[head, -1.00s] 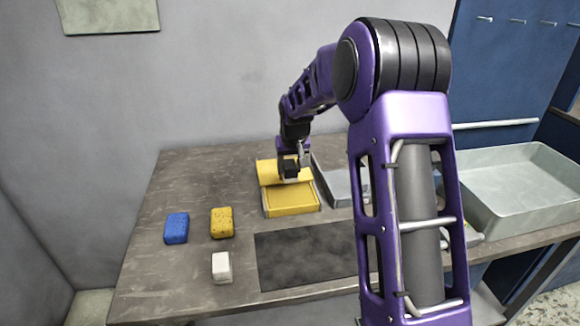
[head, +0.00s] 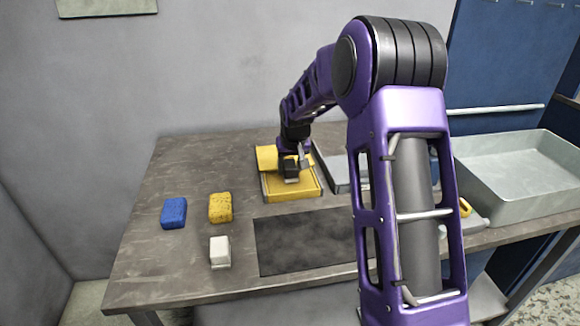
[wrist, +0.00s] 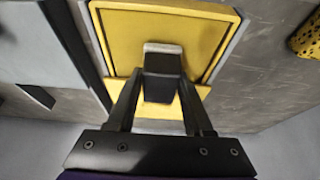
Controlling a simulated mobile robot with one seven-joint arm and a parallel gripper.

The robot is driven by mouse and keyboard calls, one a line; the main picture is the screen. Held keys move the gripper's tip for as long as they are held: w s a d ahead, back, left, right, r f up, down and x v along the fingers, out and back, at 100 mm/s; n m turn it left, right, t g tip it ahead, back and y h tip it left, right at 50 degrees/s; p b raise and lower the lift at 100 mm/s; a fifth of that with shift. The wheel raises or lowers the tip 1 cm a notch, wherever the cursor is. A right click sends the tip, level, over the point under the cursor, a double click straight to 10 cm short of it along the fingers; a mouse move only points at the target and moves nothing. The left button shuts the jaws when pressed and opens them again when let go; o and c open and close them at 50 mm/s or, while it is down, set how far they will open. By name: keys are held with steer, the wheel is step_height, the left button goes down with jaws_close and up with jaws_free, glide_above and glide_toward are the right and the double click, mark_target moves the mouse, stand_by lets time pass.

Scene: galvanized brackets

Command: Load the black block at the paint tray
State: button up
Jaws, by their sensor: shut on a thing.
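My gripper (head: 291,167) is shut on the black block (wrist: 162,86), which has a pale grey layer at its far end in the wrist view. In the head view the black block (head: 291,172) hangs pale end down over the yellow-filled paint tray (head: 319,190). The tray has grey outer walls and a raised yellow part at the back. In the wrist view the tray (wrist: 228,45) lies beyond the block. I cannot tell whether the block touches the yellow surface.
A blue sponge (head: 174,213), a yellow sponge (head: 220,207) and a white block (head: 220,252) stand on the left of the table. A dark mat (head: 305,243) lies in front of the tray. A grey tray (head: 341,178) is beside it; a large grey bin (head: 520,190) is at right.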

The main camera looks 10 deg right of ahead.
mark_target(289, 160)
steer(key=shift+f+b, duration=0.4)
steer(key=shift+f, duration=0.2)
stand_by(1.6)
steer(key=shift+r+p, duration=2.25)
steer(key=shift+r, duration=1.35)
